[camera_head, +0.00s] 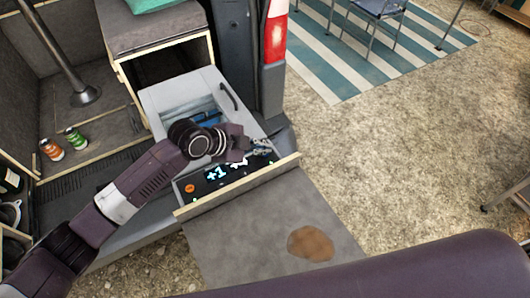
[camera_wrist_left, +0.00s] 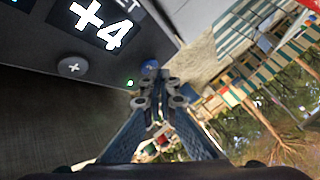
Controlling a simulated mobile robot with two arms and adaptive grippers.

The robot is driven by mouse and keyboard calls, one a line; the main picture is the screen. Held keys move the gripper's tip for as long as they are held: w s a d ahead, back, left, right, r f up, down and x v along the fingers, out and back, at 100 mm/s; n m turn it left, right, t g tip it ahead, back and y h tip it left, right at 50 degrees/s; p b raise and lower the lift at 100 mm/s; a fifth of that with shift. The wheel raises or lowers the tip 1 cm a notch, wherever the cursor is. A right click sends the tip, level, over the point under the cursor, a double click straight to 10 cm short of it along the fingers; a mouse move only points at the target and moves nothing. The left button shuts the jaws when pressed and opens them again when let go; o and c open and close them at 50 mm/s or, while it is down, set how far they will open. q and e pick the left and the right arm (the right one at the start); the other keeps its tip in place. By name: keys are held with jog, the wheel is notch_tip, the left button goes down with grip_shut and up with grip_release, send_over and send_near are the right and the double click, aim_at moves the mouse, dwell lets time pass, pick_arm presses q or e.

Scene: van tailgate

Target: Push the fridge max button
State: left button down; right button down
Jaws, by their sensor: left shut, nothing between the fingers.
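The fridge (camera_head: 160,98) is a grey box with a handled lid in the van's rear. Its dark front panel (camera_head: 213,179) has a lit display and an orange knob or button (camera_head: 189,188). In the left wrist view the display (camera_wrist_left: 102,24) reads +4, with a grey plus button (camera_wrist_left: 72,67) below it. A blue round button (camera_wrist_left: 150,67) and a small green light (camera_wrist_left: 130,83) are close to my fingertips. I cannot read a max label. My left gripper (camera_head: 263,147) is shut and empty at the panel's right end; its tips (camera_wrist_left: 160,88) overlap the blue button's edge, contact unclear.
A wooden-edged board (camera_head: 240,187) runs below the panel, with a grey surface bearing a brown stain (camera_head: 311,244). An orange can (camera_head: 51,149) and a green can (camera_head: 75,138) stand left. The van's tail light (camera_head: 275,38) is behind.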

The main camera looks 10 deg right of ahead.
pick_arm(q)
jog(key=shift+f+b, duration=0.35)
jog(key=shift+f, duration=0.1)
dwell(0.5)
dwell(0.3)
jog(key=shift+r+p, duration=0.65)
jog(key=shift+r, duration=0.15)
notch_tip(320, 180, up, 5)
jog(key=p, duration=0.4)
jog(key=shift+r, duration=0.1)
jog(key=shift+a, duration=0.1)
